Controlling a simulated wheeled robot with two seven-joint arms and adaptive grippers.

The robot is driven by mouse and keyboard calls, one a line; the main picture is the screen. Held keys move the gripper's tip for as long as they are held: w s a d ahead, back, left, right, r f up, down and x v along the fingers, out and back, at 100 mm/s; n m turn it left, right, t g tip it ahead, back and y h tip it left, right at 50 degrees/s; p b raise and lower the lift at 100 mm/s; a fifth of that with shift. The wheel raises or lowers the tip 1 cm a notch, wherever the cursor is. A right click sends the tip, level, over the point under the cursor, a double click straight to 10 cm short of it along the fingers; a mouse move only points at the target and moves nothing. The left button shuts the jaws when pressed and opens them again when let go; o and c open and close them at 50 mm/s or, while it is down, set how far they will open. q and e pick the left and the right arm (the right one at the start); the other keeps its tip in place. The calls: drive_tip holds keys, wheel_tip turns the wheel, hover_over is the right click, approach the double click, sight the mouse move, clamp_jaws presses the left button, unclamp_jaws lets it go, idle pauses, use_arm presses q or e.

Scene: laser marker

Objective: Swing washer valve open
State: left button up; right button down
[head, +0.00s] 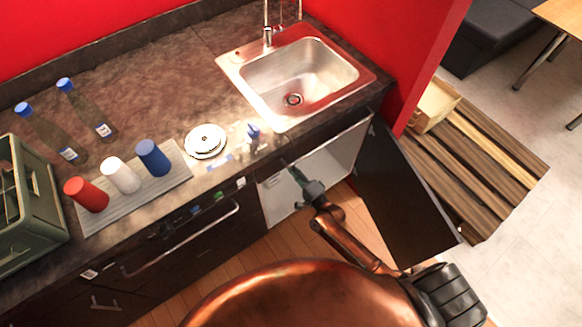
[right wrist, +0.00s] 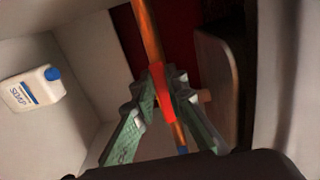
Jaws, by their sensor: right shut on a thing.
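The washer valve shows in the right wrist view as a red lever (right wrist: 164,92) on an upright copper pipe (right wrist: 147,30). My right gripper (right wrist: 160,78) is shut on the red lever, with one green finger on each side of it. In the head view my right gripper (head: 294,172) reaches into the open cabinet under the sink, and the valve is hidden there. Part of the lever lies behind the fingers, so its exact angle is hard to tell. My left gripper is not in view.
A white soap bottle (right wrist: 32,88) stands at the left in the cabinet. The dark cabinet door (head: 400,195) stands open to the right of my arm. The sink (head: 300,75) and counter edge are above. Cups on a mat (head: 150,190) and a crate (head: 30,215) are at the left.

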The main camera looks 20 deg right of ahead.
idle(0.4)
drive_tip(key=c, duration=1.9)
unclamp_jaws()
drive_tip(key=shift+c, duration=0.2)
drive_tip(key=v, duration=1.2)
